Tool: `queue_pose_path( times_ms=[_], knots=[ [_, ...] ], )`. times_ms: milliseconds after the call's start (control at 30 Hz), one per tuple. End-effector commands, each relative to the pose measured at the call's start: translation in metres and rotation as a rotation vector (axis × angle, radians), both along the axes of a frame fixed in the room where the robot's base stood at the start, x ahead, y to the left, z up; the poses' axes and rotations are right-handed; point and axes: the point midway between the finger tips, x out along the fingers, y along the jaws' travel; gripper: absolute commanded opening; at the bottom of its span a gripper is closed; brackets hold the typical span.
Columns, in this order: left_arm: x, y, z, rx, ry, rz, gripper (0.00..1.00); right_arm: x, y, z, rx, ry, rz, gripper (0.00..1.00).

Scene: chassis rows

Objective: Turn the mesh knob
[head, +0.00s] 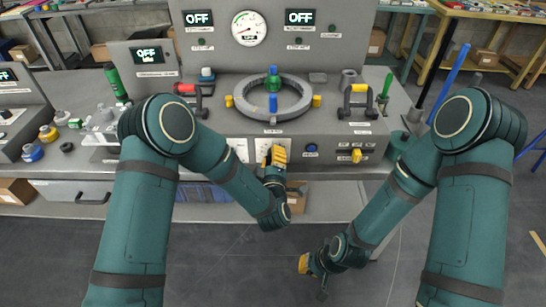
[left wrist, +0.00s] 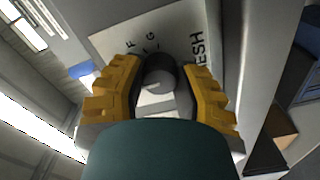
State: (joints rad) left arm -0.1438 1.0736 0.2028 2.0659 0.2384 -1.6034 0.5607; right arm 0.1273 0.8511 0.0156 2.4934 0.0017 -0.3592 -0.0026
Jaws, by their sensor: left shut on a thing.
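The mesh knob (left wrist: 158,77) is a dark round knob with a pale face, on a white dial plate (left wrist: 112,42) whose lettering includes "ESH". My left gripper (head: 276,155) is at the front panel of the console in the head view. In the left wrist view its yellow fingers (left wrist: 158,88) are on both sides of the knob and shut on it. In the head view the knob is hidden behind this gripper. My right gripper (head: 304,264) hangs low in front of the console, away from it; its finger opening is too small to make out.
A grey ring (head: 272,97) with coloured pegs stands on the console top. A red-handled lever (head: 187,90) and a yellow-handled lever (head: 358,90) flank it. A yellow switch (head: 355,155) is right of the dials. The floor in front is clear.

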Motion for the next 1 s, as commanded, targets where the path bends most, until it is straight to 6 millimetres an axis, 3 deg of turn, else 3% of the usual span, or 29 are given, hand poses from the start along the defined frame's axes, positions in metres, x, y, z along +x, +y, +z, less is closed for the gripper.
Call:
queue_pose_path(
  times_ms=[167, 200, 267, 667, 767, 1000],
  knots=[
    [-0.001, -0.001, -0.001, 0.0, 0.005, -0.004, 0.0, 0.0, 0.0, 0.0, 0.0, 0.0, 0.0, 0.0],
    [-0.001, -0.001, -0.001, 0.001, 0.005, -0.004, 0.44, 0.0, 0.0, 0.0, 0.0, 0.0, 0.0, 0.0],
    [-0.001, -0.001, -0.001, 0.001, 0.004, -0.003, 0.65, 0.0, 0.0, 0.0, 0.0, 0.0, 0.0, 0.0],
    [-0.004, -0.001, -0.001, 0.001, 0.002, -0.002, 0.66, 0.0, 0.0, 0.0, 0.0, 0.0, 0.0, 0.0],
    [-0.016, -0.001, -0.001, 0.001, 0.003, -0.004, 0.66, 0.0, 0.0, 0.0, 0.0, 0.0, 0.0, 0.0],
    [-0.064, -0.002, -0.001, 0.002, 0.005, -0.006, 0.66, 0.0, 0.0, 0.0, 0.0, 0.0, 0.0, 0.0]
  ],
)
